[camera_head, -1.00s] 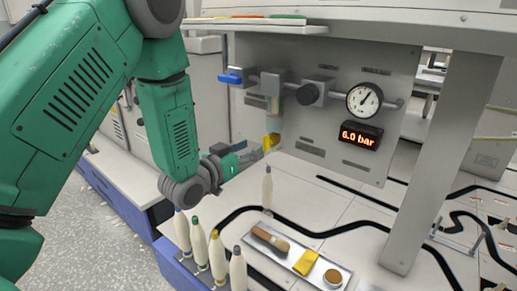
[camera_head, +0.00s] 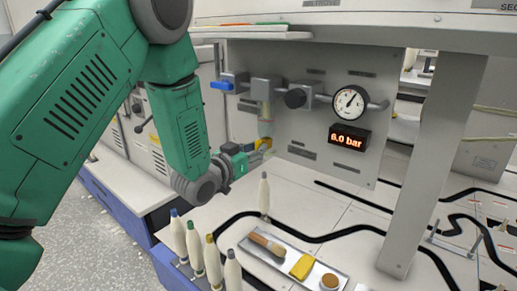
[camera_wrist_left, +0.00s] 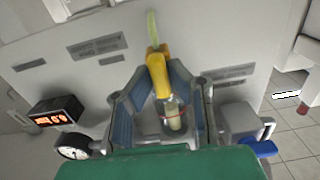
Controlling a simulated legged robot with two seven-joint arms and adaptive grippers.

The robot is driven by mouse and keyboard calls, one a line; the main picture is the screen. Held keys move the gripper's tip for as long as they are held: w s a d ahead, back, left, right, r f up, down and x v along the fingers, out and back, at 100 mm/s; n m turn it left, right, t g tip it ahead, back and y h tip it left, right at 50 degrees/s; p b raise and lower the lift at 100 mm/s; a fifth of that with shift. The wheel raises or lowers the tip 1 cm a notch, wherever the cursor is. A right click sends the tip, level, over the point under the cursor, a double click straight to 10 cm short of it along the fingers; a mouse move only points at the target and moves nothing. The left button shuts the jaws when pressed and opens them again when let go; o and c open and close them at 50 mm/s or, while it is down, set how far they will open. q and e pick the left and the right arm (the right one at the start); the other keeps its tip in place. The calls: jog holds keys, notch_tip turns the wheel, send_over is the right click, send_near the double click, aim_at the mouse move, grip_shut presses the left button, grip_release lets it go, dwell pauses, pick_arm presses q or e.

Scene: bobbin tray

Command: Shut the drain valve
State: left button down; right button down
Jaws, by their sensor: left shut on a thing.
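The yellow drain valve (camera_head: 265,142) sits below a clear bowl (camera_head: 266,118) hanging from the grey panel. My left gripper (camera_head: 262,152) has its fingers around the valve and is shut on it. In the left wrist view the yellow drain valve (camera_wrist_left: 157,70) lies between the blue-grey fingers of the left gripper (camera_wrist_left: 160,78), with the clear bowl (camera_wrist_left: 172,115) just beyond its wider end. A pale tube leads off its other end. The fingers hide part of the valve in the head view. My right gripper is not in view.
A blue handle (camera_head: 222,86), a black knob (camera_head: 295,98) and a round gauge (camera_head: 350,102) are on the panel. The display (camera_head: 349,137) reads 6.0 bar. Several bobbins (camera_head: 196,248) stand below my arm; one (camera_head: 264,193) stands apart. A tray (camera_head: 276,261) holds a brush and yellow cloth.

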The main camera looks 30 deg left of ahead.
pick_arm(q)
jog(key=shift+d+r, duration=0.15)
jog(key=shift+r, duration=0.1)
jog(key=shift+a+r+n+p, duration=0.1)
jog(key=shift+a+n+p, duration=0.4)
jog(key=shift+n+p, duration=0.3)
jog(key=n+p, duration=0.2)
jog(key=n, duration=0.1)
jog(key=shift+w+d+r, duration=0.1)
jog(key=shift+d, duration=0.05)
jog(key=n+p, duration=0.2)
jog(key=n, duration=0.2)
jog(key=shift+a, duration=0.2)
jog(key=n, duration=0.3)
jog(key=n+p, duration=0.1)
jog(key=shift+f, duration=0.25)
jog(key=n, duration=0.5)
jog(key=shift+f+b, duration=0.2)
jog(key=shift+b, duration=0.1)
jog(key=shift+n, duration=0.3)
